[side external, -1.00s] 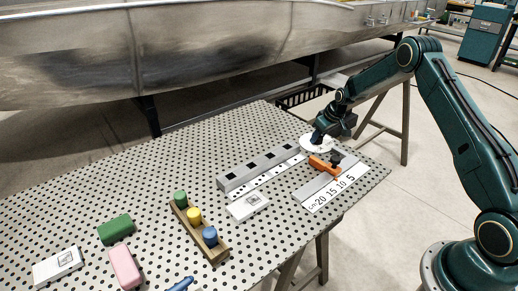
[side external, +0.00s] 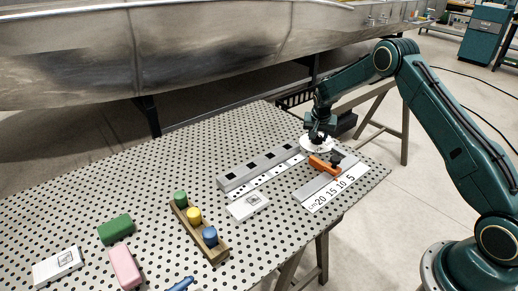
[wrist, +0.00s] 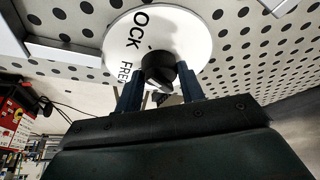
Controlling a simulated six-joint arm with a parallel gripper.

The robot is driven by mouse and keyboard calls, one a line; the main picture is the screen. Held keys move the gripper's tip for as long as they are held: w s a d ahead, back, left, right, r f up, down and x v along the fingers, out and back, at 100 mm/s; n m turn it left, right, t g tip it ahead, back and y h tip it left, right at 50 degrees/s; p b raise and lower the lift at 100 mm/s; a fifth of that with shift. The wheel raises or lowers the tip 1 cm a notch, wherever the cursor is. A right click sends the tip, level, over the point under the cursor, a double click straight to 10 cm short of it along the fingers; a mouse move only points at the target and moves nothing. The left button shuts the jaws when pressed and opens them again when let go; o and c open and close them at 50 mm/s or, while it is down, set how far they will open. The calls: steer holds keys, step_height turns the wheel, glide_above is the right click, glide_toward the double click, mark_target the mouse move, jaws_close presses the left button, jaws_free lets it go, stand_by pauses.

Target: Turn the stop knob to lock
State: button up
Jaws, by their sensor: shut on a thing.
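The stop knob (wrist: 158,68) is black and sits at the centre of a round white dial (wrist: 186,32) in the wrist view. The dial carries black lettering; "OCK" and "FRE" are readable, the rest is cut off or hidden. My gripper (wrist: 160,88) is shut on the knob, one finger on each side. I cannot tell for sure which word the knob points to. In the side external view the dial (side external: 318,149) lies near the table's far right edge, with my gripper (side external: 318,134) coming down on it from above and hiding the knob.
An orange clamp (side external: 323,166) and a marked scale plate (side external: 335,188) sit just in front of the dial. A grey rail (side external: 258,165) runs to its left. A peg rack (side external: 199,232), a green block (side external: 115,229) and a pink block (side external: 125,268) stand farther left on the perforated table.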

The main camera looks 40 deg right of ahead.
steer(key=shift+w+m+g+h, duration=0.15)
steer(key=shift+m+g+h, duration=0.2)
steer(key=shift+m, duration=1.05)
steer(key=o, duration=1)
steer(key=shift+c, duration=0.2)
steer(key=v, duration=1.4)
steer(key=shift+w+r, duration=0.1)
